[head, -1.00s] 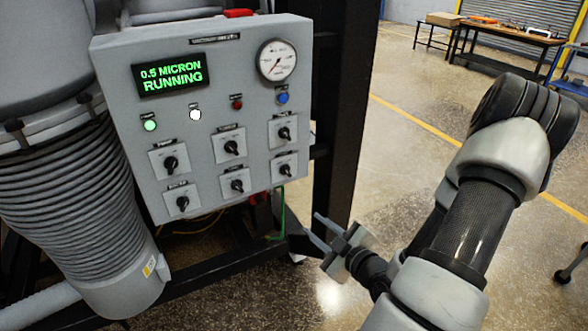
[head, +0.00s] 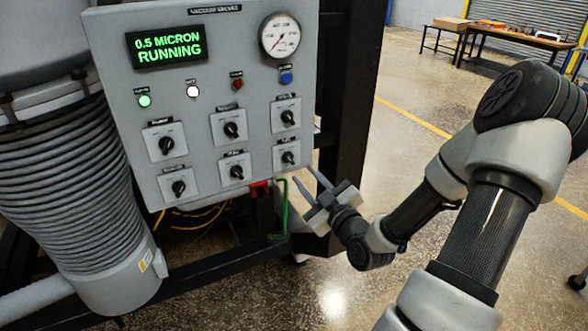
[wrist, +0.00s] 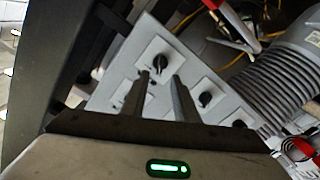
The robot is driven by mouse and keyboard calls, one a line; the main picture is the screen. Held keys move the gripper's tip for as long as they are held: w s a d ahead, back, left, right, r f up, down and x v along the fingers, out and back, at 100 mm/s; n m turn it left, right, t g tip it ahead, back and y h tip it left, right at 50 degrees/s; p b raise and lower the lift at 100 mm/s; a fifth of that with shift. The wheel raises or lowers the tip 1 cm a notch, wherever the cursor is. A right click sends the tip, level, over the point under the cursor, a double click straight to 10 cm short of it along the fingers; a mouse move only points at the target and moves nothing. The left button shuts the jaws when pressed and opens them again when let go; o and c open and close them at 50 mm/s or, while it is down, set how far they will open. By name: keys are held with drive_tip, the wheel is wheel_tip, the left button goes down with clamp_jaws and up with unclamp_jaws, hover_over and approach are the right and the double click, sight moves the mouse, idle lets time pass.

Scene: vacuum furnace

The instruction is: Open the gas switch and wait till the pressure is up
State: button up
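The grey control panel (head: 205,105) carries six black rotary switches in two rows. Their small labels are too blurred to read, so I cannot tell which is the gas switch. The lower right switch (head: 288,157) is nearest my gripper. The display (head: 167,46) reads "0.5 MICRON RUNNING" in green. A round pressure gauge (head: 281,36) sits at the panel's top right. My gripper (head: 306,180) is open and empty, just below and right of the panel's lower right corner. In the wrist view one switch (wrist: 160,63) shows just beyond the parted fingertips (wrist: 160,80).
A ribbed grey bellows pipe (head: 75,185) stands left of the panel. A dark frame post (head: 343,110) rises behind the panel's right side. A green hose (head: 284,205) and yellow cables hang below. Open floor lies to the right, with a workbench (head: 515,38) far back.

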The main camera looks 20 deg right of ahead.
sight(291, 160)
drive_tip(key=w, duration=0.7)
drive_tip(key=shift+w+a, duration=0.15)
drive_tip(key=shift+w, duration=0.2)
drive_tip(key=shift+c, duration=0.4)
clamp_jaws()
